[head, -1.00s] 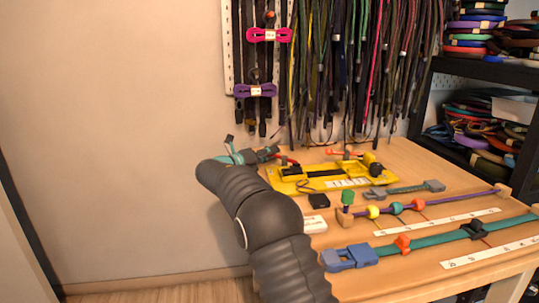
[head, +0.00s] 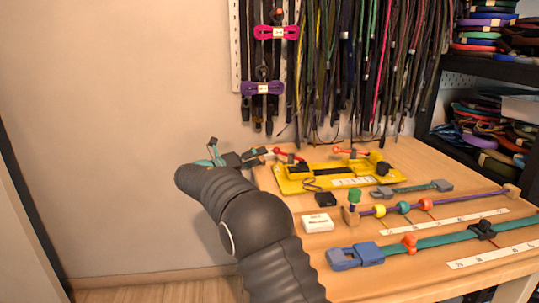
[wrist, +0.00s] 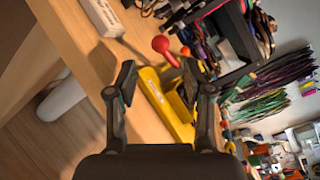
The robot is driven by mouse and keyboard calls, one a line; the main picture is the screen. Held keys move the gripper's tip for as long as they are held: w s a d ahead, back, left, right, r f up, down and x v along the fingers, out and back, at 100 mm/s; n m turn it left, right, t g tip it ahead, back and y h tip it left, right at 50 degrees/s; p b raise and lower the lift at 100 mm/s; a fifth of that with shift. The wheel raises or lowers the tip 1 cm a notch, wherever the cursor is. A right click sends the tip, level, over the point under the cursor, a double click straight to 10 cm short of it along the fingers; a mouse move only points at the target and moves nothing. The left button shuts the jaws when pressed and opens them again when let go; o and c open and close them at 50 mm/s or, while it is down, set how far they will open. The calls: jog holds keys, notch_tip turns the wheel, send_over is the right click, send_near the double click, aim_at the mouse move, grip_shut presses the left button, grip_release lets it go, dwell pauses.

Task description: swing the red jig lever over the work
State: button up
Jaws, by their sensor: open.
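The yellow jig (head: 292,184) lies on the table's back left part, with a red lever (head: 287,155) at its left rear and another red lever (head: 350,152) further right. My gripper (head: 266,153) is at the jig's left end, close to the left lever; the head view does not show whether they touch. In the wrist view my gripper (wrist: 166,86) is open and empty, its two dark fingers spread. A red ball knob (wrist: 160,43) on a short red rod shows ahead of the fingertips, roughly between them. The yellow jig (wrist: 168,105) also shows between the fingers.
A white box (head: 317,223) and a small black block (head: 326,199) lie in front of the jig. A beaded purple cord (head: 450,199) and a teal strap (head: 430,239) stretch across the table's front. Cords hang on the wall behind; a black shelf (head: 480,72) stands at right.

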jog(key=shift+v, duration=2)
